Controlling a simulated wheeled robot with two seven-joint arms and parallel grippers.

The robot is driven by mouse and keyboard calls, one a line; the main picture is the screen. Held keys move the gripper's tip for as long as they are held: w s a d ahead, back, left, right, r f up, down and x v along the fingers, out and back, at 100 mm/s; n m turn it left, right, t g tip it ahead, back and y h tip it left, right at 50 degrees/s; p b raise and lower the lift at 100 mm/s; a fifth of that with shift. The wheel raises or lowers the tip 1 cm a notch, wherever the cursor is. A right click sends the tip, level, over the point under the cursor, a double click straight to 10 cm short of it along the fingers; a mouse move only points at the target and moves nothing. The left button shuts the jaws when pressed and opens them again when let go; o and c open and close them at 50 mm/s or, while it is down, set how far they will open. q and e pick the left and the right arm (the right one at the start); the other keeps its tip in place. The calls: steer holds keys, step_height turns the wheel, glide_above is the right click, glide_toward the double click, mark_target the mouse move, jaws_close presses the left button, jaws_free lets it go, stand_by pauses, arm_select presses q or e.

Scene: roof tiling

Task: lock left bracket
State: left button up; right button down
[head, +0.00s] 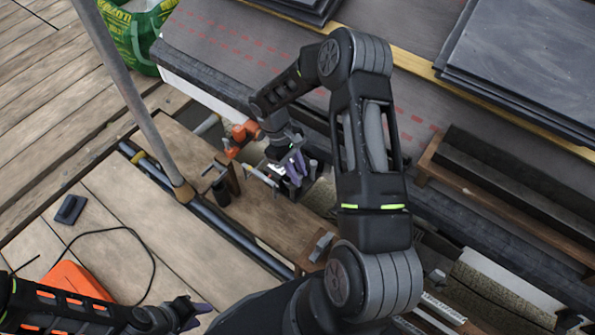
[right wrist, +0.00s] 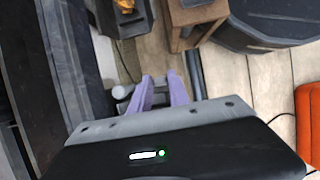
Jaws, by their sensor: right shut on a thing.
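My right gripper (head: 293,166) reaches down beside the roof's lower edge, its purple fingers close together. In the right wrist view the fingers (right wrist: 160,92) are shut at a small grey metal part (right wrist: 123,92), which seems to belong to the left bracket; the fingers hide much of it. In the head view a metal piece with a pale rod (head: 260,175) lies just left of the gripper. Whether the bracket is locked cannot be told. My left gripper (head: 198,315) is low in the head view, with its purple fingertips apart and nothing visible between them.
An orange clamp-like part (head: 240,136) sits near the roof edge. A grey scaffold pole (head: 135,95) rises left of the right gripper. Dark slates (head: 525,60) are stacked on the roof. An orange case (head: 72,283) and a cable lie on the plank deck.

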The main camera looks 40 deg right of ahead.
steer(key=shift+s, duration=0.1)
stand_by(0.3)
steer(key=shift+s+d+r+t+y, duration=0.1)
steer(key=shift+s+d+t+y, duration=0.15)
steer(key=shift+s+t, duration=0.45)
steer(key=s+d+f+t+y+b, duration=0.1)
steer(key=s+f+t+y+b, duration=0.2)
steer(key=t, duration=1.1)
step_height(320, 180, down, 2)
steer(key=shift+s+d+f+y, duration=0.15)
steer(key=shift+s+y, duration=0.4)
steer(key=shift+s, duration=0.4)
steer(key=shift+t, duration=0.3)
steer(key=c, duration=1.2)
jaws_free()
steer(key=shift+c, duration=0.2)
